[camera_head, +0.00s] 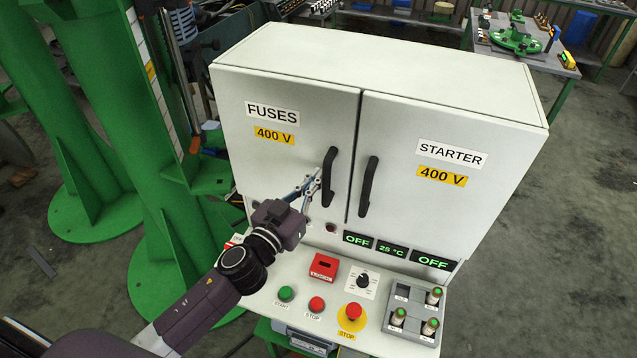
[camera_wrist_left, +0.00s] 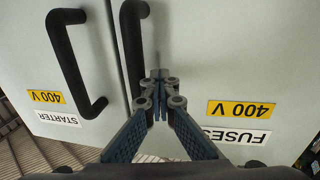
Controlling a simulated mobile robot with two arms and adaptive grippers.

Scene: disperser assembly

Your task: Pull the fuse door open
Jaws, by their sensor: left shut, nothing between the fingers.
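The fuse door (camera_head: 290,135) is the left door of the white cabinet, labelled FUSES 400 V, and it looks closed. Its black vertical handle (camera_head: 329,175) is near the door's right edge. My left gripper (camera_head: 317,175) is shut and empty, with its fingertips just left of the handle in the head view. In the left wrist view the picture is turned over: the gripper tips (camera_wrist_left: 158,75) are close beside the fuse handle (camera_wrist_left: 133,40), on the FUSES label side (camera_wrist_left: 238,136). I cannot tell whether they touch it. The handle's lower part is partly hidden behind the gripper.
The starter door (camera_head: 430,165) with its black handle (camera_head: 368,186) is right beside the fuse door. Below is a control panel with a green start button (camera_head: 286,293), an emergency stop (camera_head: 353,312) and a fuse holder (camera_head: 411,315). A green column (camera_head: 95,90) stands left.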

